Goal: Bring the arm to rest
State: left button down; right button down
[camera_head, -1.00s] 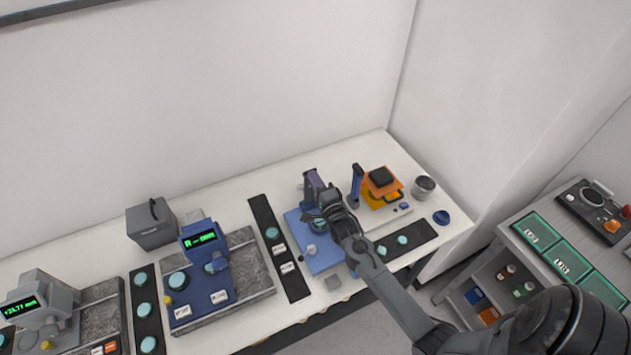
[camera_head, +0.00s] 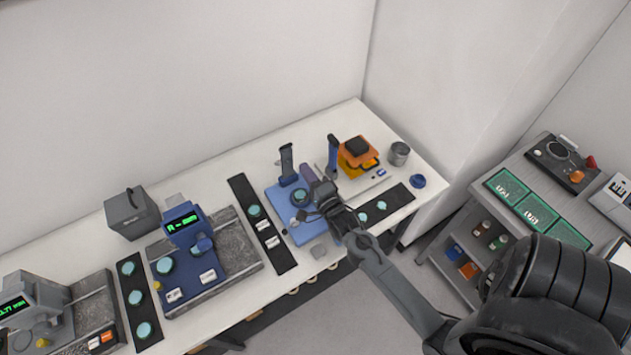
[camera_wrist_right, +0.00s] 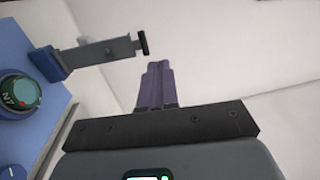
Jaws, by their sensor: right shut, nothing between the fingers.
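My right arm comes in from the lower right in the head view. Its gripper (camera_head: 310,175) is above the right part of the blue interferometer base (camera_head: 276,197), beside a round teal-topped piece (camera_head: 300,196) on that base. In the right wrist view the purple fingers (camera_wrist_right: 155,85) are together with nothing between them. That view also shows the round piece (camera_wrist_right: 18,95) at the left, apart from the fingers, and the blue-footed post (camera_wrist_right: 95,53) with its dark-tipped arm. My left gripper is not in view.
Right of the gripper stand a blue post (camera_head: 333,157) and an orange and black stack (camera_head: 357,150). A grey cup (camera_head: 399,153) and a blue cap (camera_head: 418,181) are at the bench's right end. Left are a display instrument (camera_head: 182,226) and a grey box (camera_head: 131,213).

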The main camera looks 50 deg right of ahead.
jog(key=s+a+r+n+g+y+p, duration=0.25)
jog(key=s+a+r+n+p, duration=0.2)
jog(key=a, duration=0.35)
jog(key=s+a+r+n+g+y+p, duration=0.25)
jog(key=s+a+n+y, duration=0.2)
jog(key=a, duration=0.35)
jog(key=s+a+f+n+g, duration=0.1)
jog(key=s+a+n+g, duration=0.1)
jog(key=s+n+g, duration=0.2)
jog(key=s+a+n+g, duration=0.2)
jog(key=s+n+g, duration=0.3)
jog(key=s+n, duration=0.4)
jog(key=shift+s+f+n+g+p, duration=0.35)
jog(key=shift+n+p, duration=0.1)
jog(key=shift+n, duration=0.55)
jog(key=shift+a, duration=0.1)
dwell(0.3)
